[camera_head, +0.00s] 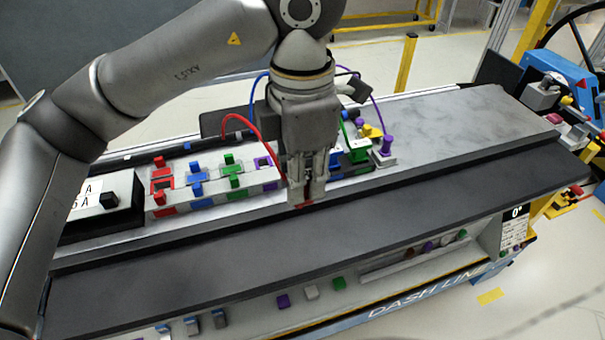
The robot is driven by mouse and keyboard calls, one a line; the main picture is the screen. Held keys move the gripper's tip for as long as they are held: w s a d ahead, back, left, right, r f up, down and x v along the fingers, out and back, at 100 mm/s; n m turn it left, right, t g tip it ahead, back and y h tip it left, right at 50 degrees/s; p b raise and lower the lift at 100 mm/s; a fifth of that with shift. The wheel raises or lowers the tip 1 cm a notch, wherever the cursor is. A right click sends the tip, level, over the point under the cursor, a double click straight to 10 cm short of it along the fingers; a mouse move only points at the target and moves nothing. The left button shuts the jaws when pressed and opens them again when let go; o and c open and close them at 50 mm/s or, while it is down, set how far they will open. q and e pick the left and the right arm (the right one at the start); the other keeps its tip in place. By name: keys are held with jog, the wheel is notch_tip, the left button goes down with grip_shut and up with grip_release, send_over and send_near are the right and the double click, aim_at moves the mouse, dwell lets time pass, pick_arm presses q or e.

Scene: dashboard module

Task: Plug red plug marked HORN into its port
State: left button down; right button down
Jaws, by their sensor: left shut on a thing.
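My left gripper (306,190) comes in from the left and points down over the front part of the dashboard module. It is shut on the red plug (303,206), of which only a small red part shows between the fingertips. A red cable (250,121) arches from the gripper toward the left. A red port block (162,182) sits at the left end of the coloured row, well left of the gripper. The HORN marking is not readable. My right gripper is not in view.
Blue ports (197,190) and green ports (234,183) stand between the red block and the gripper. A purple plug (387,146) stands upright right of the gripper. A black box (109,201) lies at the left. The grey top (470,118) at the right is bare.

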pick_arm(q)
jog(key=shift+w+a, duration=0.1)
jog(key=shift+a, duration=0.3)
jog(key=w+a, duration=0.4)
jog(key=a, duration=0.9)
jog(key=w+a, duration=0.5)
jog(key=a, duration=0.7)
jog(key=shift+a, duration=0.35)
jog(key=shift+f, duration=0.15)
jog(key=shift+f+b, duration=2.25)
jog(key=shift+f, duration=0.5)
jog(key=shift+f+b, duration=0.9)
jog(key=shift+f, duration=0.4)
jog(key=shift+r, duration=0.15)
